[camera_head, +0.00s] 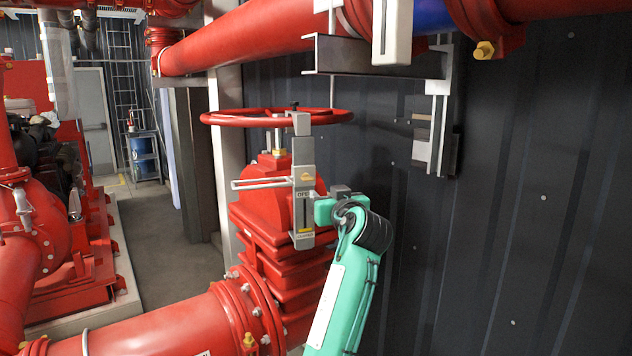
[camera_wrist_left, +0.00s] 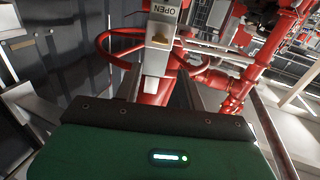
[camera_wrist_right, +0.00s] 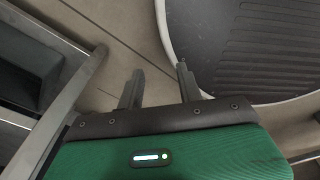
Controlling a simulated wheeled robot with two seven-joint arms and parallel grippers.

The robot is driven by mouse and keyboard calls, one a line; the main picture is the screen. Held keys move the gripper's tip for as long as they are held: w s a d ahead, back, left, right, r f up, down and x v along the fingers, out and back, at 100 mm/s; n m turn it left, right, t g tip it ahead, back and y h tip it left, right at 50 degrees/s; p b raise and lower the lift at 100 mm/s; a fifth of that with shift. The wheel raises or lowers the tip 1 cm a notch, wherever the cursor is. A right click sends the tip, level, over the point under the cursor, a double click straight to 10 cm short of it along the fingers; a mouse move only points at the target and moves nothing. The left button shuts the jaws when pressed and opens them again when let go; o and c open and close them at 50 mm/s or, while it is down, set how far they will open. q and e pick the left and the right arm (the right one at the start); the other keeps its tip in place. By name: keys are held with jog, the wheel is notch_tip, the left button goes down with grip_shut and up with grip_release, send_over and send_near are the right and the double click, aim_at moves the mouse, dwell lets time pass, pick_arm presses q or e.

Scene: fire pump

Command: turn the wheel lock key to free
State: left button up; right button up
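The red handwheel (camera_head: 278,117) sits level on top of the red valve. A tall grey lock body (camera_head: 303,205) with an "OPEN" label hangs at its near side. Contact cannot be told. My right gripper (camera_wrist_right: 156,82) is open and empty above the floor.
A dark ribbed wall (camera_head: 540,200) stands close on the right. A red pipe (camera_head: 250,40) crosses overhead, with grey brackets (camera_head: 440,110) on the wall. A large red flanged pipe (camera_head: 180,325) lies in front. Open floor (camera_head: 175,250) shows at left.

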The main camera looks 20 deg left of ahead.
pick_arm(q)
jog(key=p, duration=0.3)
send_near(309, 180)
jog(key=x, duration=0.2)
jog(key=p+x, duration=0.2)
jog(key=x, duration=0.4)
jog(key=shift+w, duration=0.2)
jog(key=shift+w+a+f, duration=0.1)
jog(key=shift+w+a, duration=0.15)
jog(key=shift+w, duration=0.1)
jog(key=shift+c, duration=0.7)
jog(key=c, duration=0.6)
pick_arm(e)
jog(key=r, duration=0.2)
jog(key=a+r, duration=0.1)
jog(key=r, duration=0.2)
jog(key=shift+s+a+r, duration=0.1)
jog(key=shift+a+r, duration=0.2)
jog(key=shift+a, duration=0.1)
